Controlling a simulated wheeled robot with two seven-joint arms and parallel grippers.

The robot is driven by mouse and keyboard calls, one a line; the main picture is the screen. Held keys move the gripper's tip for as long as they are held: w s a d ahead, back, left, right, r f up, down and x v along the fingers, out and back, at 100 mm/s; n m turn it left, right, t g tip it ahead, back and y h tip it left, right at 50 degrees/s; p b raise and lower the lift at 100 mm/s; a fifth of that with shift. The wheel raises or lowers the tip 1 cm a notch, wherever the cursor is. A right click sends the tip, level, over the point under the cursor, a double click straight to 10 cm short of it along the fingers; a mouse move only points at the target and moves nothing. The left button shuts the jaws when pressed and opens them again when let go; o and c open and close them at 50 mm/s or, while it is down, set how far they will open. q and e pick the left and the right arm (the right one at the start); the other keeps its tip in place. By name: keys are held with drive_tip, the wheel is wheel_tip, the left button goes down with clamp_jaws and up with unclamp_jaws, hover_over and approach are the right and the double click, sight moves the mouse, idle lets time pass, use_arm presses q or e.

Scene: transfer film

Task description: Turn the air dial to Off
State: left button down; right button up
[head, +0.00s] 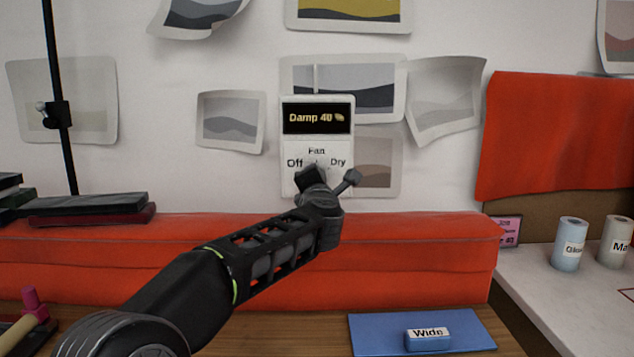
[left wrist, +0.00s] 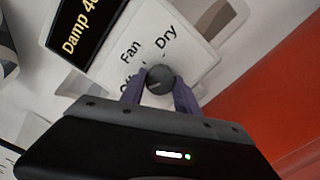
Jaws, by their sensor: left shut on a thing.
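A white wall panel (head: 344,184) has a black display (head: 317,118) reading "Damp 40 %". Below it are the words Off, Fan and Dry. The round dark grey dial (left wrist: 159,79) shows in the left wrist view, under the Fan label. My left gripper (head: 322,178) reaches up to the panel and hides the dial in the head view. In the left wrist view its two fingers (left wrist: 159,92) are shut on the dial, one on each side. The Off label is partly covered there. I cannot tell which label the dial points to. My right gripper is not in view.
A red padded ledge (head: 420,250) runs below the panel. Curled prints hang around it. A black pole (head: 60,120) and dark books (head: 88,205) are at left. A blue mat (head: 370,335) with a "Wide" block (head: 428,339) lies in front; rolls (head: 571,243) stand at right.

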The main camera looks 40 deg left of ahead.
use_arm(q)
drive_tip(key=shift+f, duration=0.1)
drive_tip(key=c, duration=0.9)
unclamp_jaws()
drive_tip(key=v, duration=0.8)
drive_tip(key=shift+b, duration=0.35)
drive_tip(key=shift+w, duration=0.1)
